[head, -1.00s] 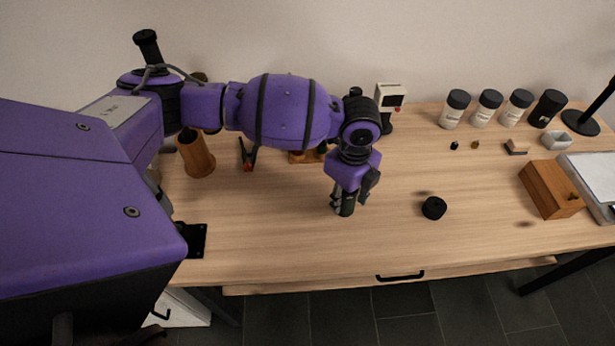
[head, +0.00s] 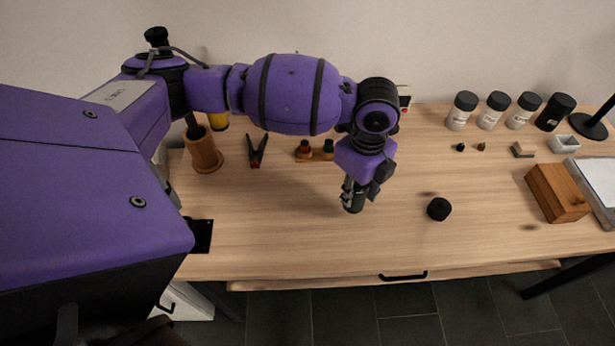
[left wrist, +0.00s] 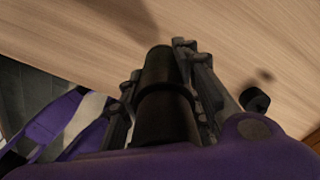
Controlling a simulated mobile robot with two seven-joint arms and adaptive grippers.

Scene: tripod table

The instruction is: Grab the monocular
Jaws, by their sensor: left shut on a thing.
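The monocular is a dark cylinder (head: 354,201) held upright or nearly so below my left gripper in the head view. My left gripper (head: 355,190) is shut on it, above the middle of the wooden table (head: 290,220). In the left wrist view the black monocular (left wrist: 163,95) fills the space between the fingers of the left gripper (left wrist: 160,85), with a dark ring around it. Its upper part is hidden by the fingers in the head view. My right gripper is in neither view.
A black round object (head: 438,209) lies right of the gripper. Further right stand a wooden box (head: 556,192) and several labelled jars (head: 461,110). A wooden cup (head: 203,150), red-black pliers (head: 257,151) and a small wooden rack (head: 317,155) are behind left. The table front is clear.

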